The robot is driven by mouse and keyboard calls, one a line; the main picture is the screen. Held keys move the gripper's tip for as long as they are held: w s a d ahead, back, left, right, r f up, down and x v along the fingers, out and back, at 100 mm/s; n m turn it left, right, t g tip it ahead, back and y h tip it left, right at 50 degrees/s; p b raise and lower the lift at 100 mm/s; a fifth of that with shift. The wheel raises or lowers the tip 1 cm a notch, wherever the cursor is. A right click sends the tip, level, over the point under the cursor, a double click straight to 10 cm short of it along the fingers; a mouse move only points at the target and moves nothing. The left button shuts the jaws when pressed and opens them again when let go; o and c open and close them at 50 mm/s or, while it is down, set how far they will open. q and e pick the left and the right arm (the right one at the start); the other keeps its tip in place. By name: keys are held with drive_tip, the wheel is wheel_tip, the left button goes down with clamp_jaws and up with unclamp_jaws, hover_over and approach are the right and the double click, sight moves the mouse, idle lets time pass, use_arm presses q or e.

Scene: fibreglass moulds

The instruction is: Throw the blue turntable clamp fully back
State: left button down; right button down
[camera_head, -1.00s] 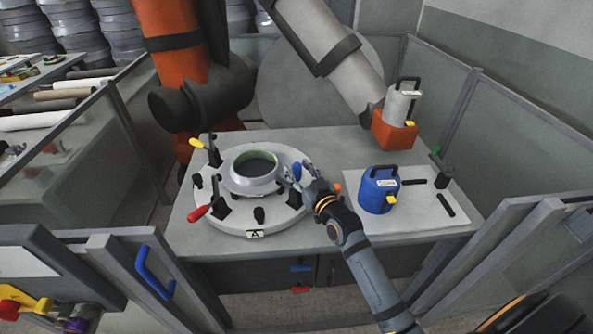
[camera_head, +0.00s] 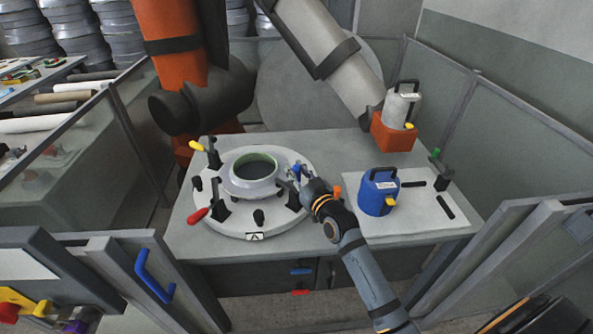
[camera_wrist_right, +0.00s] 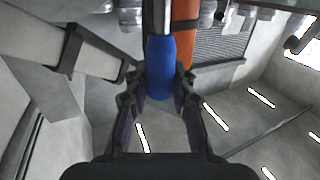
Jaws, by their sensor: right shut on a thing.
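The round turntable (camera_head: 228,219) lies on the grey table and carries a ring-shaped mould (camera_head: 253,176). Several clamps stand around its rim, with a red handle (camera_head: 198,215) at the front left and a yellow handle (camera_head: 196,145) at the back left. The blue clamp handle (camera_head: 297,168) is at the turntable's right side, partly hidden by my right gripper (camera_head: 297,178). In the right wrist view the blue handle (camera_wrist_right: 161,68) stands between the fingers of my right gripper (camera_wrist_right: 160,92), which are shut on it. My left gripper is not in view.
A blue canister (camera_head: 378,195) stands on a white board (camera_head: 430,220) right of the turntable. A grey canister in an orange holder (camera_head: 393,135) is behind it. Fence panels (camera_head: 520,145) flank the table. A large orange robot arm (camera_head: 180,60) stands behind.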

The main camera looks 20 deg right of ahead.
drive_tip(key=shift+s+d+f+m+t+h+b, duration=0.15)
drive_tip(key=shift+s+d+f+m+t+b, duration=0.5)
drive_tip(key=shift+b, duration=2.15)
drive_tip(key=shift+s+d+f+m+t+h+b, duration=0.15)
drive_tip(key=shift+s+m+t+b, duration=0.55)
drive_tip(key=shift+t+b, duration=1.45)
drive_tip(key=shift+s+d+f+m+t+h+b, duration=0.25)
drive_tip(key=shift+s+d+m+t+b, duration=0.45)
drive_tip(key=shift+b, duration=2.75)
drive_tip(key=shift+s+a+g, duration=0.2)
drive_tip(key=shift+a+g, duration=0.1)
drive_tip(key=c, duration=1.1)
unclamp_jaws()
drive_tip(key=shift+r, duration=0.1)
